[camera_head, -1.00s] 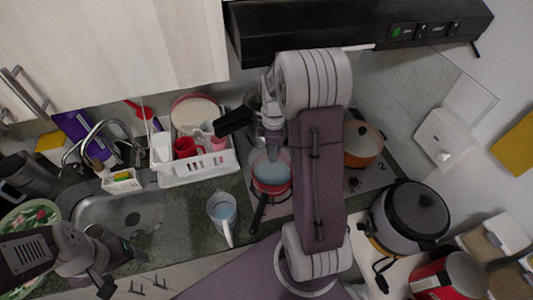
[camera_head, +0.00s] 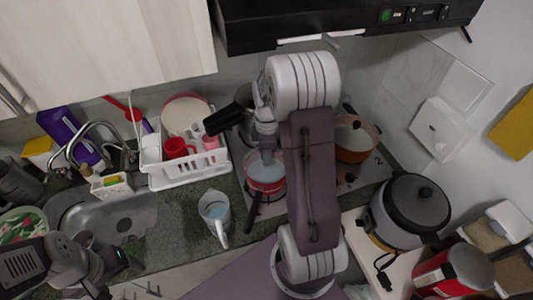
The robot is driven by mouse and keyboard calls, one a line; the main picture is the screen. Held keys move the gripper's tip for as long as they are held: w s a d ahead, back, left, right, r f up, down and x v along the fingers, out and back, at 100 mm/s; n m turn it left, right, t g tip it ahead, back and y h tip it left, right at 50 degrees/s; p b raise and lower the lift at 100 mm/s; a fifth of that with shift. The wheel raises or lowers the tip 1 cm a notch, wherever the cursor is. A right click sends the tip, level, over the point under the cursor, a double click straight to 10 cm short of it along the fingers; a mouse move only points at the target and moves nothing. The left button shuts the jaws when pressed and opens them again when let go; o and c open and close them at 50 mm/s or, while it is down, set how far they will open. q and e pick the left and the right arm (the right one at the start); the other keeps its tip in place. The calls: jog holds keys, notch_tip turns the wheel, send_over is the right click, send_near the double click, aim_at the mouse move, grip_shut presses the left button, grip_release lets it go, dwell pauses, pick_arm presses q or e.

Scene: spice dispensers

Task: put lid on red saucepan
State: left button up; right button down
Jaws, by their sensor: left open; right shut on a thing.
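The red saucepan (camera_head: 268,187) stands on the stove with its dark handle (camera_head: 252,212) pointing to the front left. A pale bluish disc, apparently its glass lid (camera_head: 259,169), shows within its rim. My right gripper (camera_head: 267,157) reaches down from above and is shut, apparently on the lid's knob. The fingertips are small and partly hidden by my wrist, and I cannot tell whether the lid rests fully on the rim. My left gripper (camera_head: 112,278) is open and empty at the lower left, in front of the sink and far from the saucepan.
A dark pan (camera_head: 243,127) stands behind the red saucepan. An orange pot (camera_head: 354,144) is on the right of the stove, past my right arm. A white dish rack (camera_head: 190,176) and a clear jug (camera_head: 215,212) are to the left. A rice cooker (camera_head: 412,212) is at right.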

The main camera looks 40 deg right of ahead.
jog(key=shift+s+r, duration=0.1)
jog(key=shift+r, duration=0.05)
jog(key=shift+p, duration=0.35)
jog(key=shift+f, duration=0.25)
dwell(0.3)
jog(key=shift+f, duration=0.3)
jog(key=c, duration=1)
grip_release()
jog(key=shift+c, duration=0.2)
